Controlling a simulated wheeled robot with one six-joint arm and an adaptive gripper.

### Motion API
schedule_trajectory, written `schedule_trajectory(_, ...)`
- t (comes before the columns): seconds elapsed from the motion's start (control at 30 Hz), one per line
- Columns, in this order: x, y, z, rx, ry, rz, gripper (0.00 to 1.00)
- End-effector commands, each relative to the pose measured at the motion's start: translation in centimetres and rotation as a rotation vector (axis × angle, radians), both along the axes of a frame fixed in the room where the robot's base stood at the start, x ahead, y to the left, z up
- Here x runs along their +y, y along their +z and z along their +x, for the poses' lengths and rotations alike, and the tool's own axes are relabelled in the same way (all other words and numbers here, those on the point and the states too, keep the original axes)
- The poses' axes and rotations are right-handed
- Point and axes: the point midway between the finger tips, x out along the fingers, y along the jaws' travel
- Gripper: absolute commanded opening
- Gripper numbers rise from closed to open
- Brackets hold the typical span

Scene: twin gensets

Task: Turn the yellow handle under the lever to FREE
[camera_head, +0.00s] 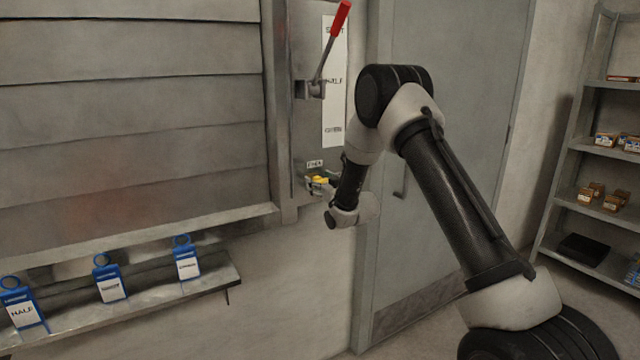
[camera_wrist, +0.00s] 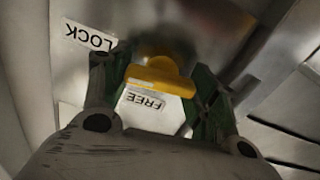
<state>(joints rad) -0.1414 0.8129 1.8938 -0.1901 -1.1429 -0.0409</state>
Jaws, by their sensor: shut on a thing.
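The yellow handle (camera_head: 318,180) sits on the metal panel below the lever (camera_head: 320,65), which has a red grip and points up. In the wrist view the yellow handle (camera_wrist: 160,82) lies between the dark green fingers of my gripper (camera_wrist: 158,90), which is shut on it. The FREE label (camera_wrist: 145,100) shows upside down just below the handle in the picture. The LOCK label (camera_wrist: 88,36) shows upside down at upper left, apart from the handle. In the head view my gripper (camera_head: 327,183) reaches the handle from the right and partly hides it.
A white scale strip (camera_head: 333,110) runs beside the lever. A grey door (camera_head: 440,130) stands behind my arm. A shelf rack (camera_head: 580,145) stands at right.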

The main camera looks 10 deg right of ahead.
Motion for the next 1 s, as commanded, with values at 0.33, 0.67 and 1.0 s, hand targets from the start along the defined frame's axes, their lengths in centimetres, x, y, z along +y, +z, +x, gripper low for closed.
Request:
schedule_trajectory(0.33,0.12,-0.05,-0.05,-0.093,0.000,-0.285,0.36)
schedule_trajectory(0.67,0.21,-0.13,-0.09,-0.190,0.000,-0.584,0.36)
schedule_trajectory(1.0,0.28,-0.25,-0.11,-0.288,0.001,-0.891,0.36)
